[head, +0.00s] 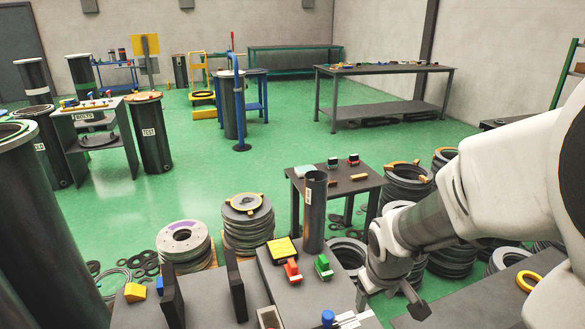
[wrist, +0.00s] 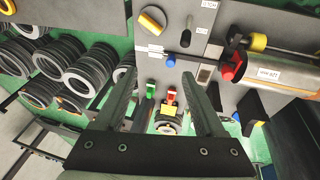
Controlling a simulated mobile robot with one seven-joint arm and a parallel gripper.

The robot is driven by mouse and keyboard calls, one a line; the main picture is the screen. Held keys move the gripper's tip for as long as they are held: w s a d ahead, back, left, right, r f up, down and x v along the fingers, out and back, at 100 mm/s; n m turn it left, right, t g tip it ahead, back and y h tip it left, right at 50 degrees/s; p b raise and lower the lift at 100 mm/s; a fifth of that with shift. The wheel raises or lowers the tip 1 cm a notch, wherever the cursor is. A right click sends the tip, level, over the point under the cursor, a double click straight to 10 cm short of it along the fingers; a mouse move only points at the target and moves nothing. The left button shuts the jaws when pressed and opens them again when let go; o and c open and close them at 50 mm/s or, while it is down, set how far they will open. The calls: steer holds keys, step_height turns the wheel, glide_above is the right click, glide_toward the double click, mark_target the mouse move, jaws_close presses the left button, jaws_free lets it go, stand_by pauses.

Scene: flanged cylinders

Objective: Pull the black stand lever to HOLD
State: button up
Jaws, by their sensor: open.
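In the wrist view, a grey panel has a slim black lever (wrist: 190,24) near its top, with small white labels (wrist: 209,5) beside it that are too small to read surely. My gripper (wrist: 158,78) is open, its two dark fingers spread with nothing held between them. The lever lies beyond the fingertips, up and to the right, apart from them. In the head view, my gripper (head: 392,298) hangs low at the right, beside the grey bench; the black lever cannot be made out there.
A labelled cylinder (wrist: 272,72) lies to the right. Green and red blocks (head: 323,266) stand on the bench. Stacked rings (head: 405,186) crowd the floor behind my arm.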

steer(key=w+a+f+y+b, duration=0.1)
steer(key=f+b, duration=0.3)
steer(key=f, duration=0.6)
steer(key=w+a+f+n+y+b, duration=0.1)
steer(key=w+a+f+b, duration=0.1)
steer(key=f, duration=0.9)
steer(key=w+a+f+y+b, duration=0.1)
steer(key=w+f+b, duration=0.3)
steer(key=f+b, duration=0.3)
steer(key=shift+a+f+y, duration=0.2)
steer(key=shift+f, duration=0.65)
steer(key=shift+a+f+y, duration=0.2)
steer(key=shift+f, duration=0.65)
jaws_close()
